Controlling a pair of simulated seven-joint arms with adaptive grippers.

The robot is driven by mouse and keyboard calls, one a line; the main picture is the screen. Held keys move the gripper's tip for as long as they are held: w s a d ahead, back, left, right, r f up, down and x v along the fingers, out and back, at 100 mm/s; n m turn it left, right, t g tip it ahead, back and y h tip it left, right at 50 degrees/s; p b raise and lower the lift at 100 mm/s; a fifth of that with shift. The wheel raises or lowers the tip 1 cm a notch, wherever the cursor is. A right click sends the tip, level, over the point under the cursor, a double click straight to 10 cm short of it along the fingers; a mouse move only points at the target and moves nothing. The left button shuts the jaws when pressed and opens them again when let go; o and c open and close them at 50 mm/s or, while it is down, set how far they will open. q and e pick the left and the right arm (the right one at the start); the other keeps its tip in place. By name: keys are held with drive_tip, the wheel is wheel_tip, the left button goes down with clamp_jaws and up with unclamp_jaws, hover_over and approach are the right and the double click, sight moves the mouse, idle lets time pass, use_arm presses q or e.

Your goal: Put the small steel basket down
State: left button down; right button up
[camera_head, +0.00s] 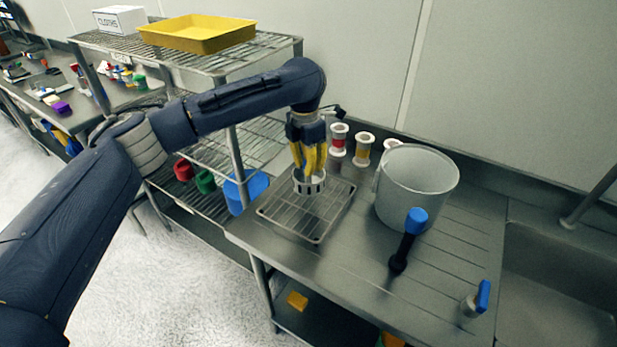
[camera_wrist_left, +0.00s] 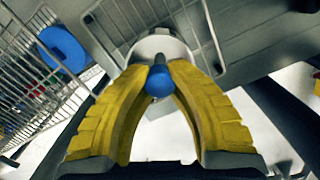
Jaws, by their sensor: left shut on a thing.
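The small steel basket (camera_head: 309,183) is a short, pale metal cup with slots around its side. My left gripper (camera_head: 309,168) points down with its yellow fingers shut on it. The basket is upright, over the back part of a wire rack (camera_head: 318,226) on the steel counter; I cannot tell whether it touches the rack. In the left wrist view the basket (camera_wrist_left: 158,47) shows at the fingertips (camera_wrist_left: 160,68), with a blue-tipped rod (camera_wrist_left: 159,82) between the fingers. The fingers hide part of the basket. My right gripper is not in view.
A large translucent bucket (camera_head: 415,187) stands right of the rack, with a blue-topped black tool (camera_head: 405,240) before it. Spools (camera_head: 338,140) line the wall behind. A wire shelf (camera_head: 215,62) with a yellow tray (camera_head: 197,33) is at left. The front right counter is mostly clear.

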sight(309, 178)
use_arm(q)
drive_tip(key=shift+f, duration=2.25)
drive_tip(key=shift+f, duration=0.1)
drive_tip(key=c, duration=1.4)
unclamp_jaws()
drive_tip(key=shift+o, duration=0.2)
drive_tip(key=r, duration=1.2)
drive_tip(key=shift+s+a+r, duration=0.1)
drive_tip(key=shift+s+a, duration=0.15)
drive_tip(key=shift+a, duration=0.05)
